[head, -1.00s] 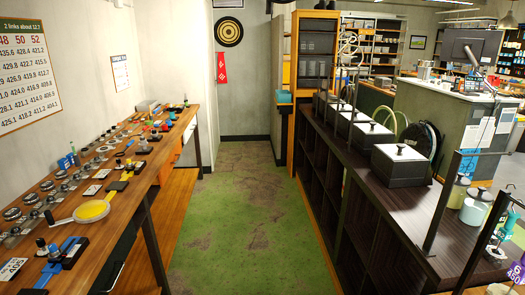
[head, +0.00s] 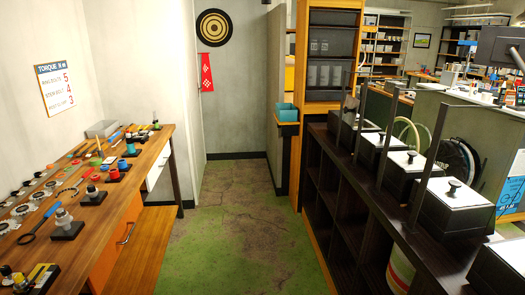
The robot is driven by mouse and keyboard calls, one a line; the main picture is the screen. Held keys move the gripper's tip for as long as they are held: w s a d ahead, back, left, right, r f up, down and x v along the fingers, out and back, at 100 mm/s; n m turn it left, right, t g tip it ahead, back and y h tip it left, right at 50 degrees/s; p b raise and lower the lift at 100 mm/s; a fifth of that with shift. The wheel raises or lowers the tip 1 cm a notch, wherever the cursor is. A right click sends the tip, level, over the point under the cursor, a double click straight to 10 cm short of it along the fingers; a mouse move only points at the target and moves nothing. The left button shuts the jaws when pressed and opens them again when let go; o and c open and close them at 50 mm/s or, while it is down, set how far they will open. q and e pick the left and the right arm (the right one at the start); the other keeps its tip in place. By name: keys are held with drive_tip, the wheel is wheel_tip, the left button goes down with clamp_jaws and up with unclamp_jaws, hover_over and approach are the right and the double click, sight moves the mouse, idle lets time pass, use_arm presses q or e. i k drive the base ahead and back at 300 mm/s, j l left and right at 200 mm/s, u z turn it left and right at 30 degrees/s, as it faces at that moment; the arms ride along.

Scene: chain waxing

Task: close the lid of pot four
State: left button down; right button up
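Several square dark pots with white tops and black knobs stand in a row on the dark counter at right. The nearest full one (head: 453,207) has its lid (head: 452,193) lying flat on top. Another pot (head: 398,168) sits behind it, and a further one (head: 352,136) is partly hidden by upright dark posts. I see no number on any pot, so I cannot tell which is pot four. Neither of my grippers is in view.
A dark box (head: 500,268) is cut off at the lower right. The workbench (head: 130,190) with tools runs along the left wall. The green floor aisle (head: 245,230) between is clear. A tall shelf cabinet (head: 330,70) stands at the aisle's far right.

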sight(351, 106)
drive_tip(key=i+z, duration=0.3)
drive_tip(key=i, duration=0.25)
drive_tip(key=i+j+z, duration=0.3)
drive_tip(key=i, duration=0.2)
drive_tip(key=i+j+z, duration=0.15)
drive_tip(key=i+z, duration=0.2)
drive_tip(key=i, duration=0.15)
